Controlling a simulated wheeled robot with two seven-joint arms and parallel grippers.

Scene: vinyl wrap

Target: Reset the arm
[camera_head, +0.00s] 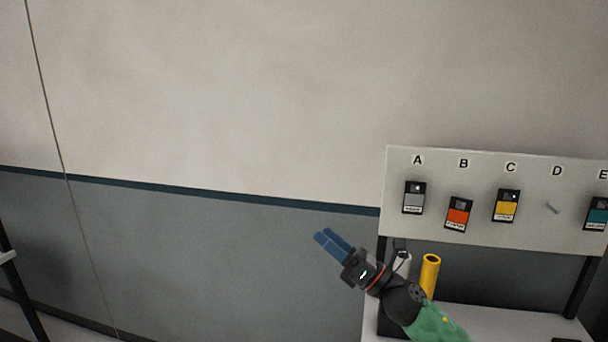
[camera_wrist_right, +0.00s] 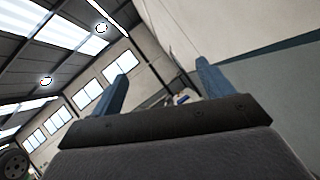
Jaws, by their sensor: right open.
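My right gripper (camera_head: 332,244) is raised in front of the grey lower wall, left of the shelf unit, with its blue fingers pointing up and left. In the right wrist view its two fingers (camera_wrist_right: 160,88) stand well apart with nothing between them. My right arm, with a green sleeve, comes in from the bottom right of the head view. My left gripper is not in view.
A white board (camera_head: 480,235) carries labels A to E, with sample cards hanging under A, B, C and E; under D is a bare peg (camera_head: 552,208). A yellow roll (camera_head: 430,272) stands on the white table (camera_head: 490,322) behind my right arm. Open space lies left.

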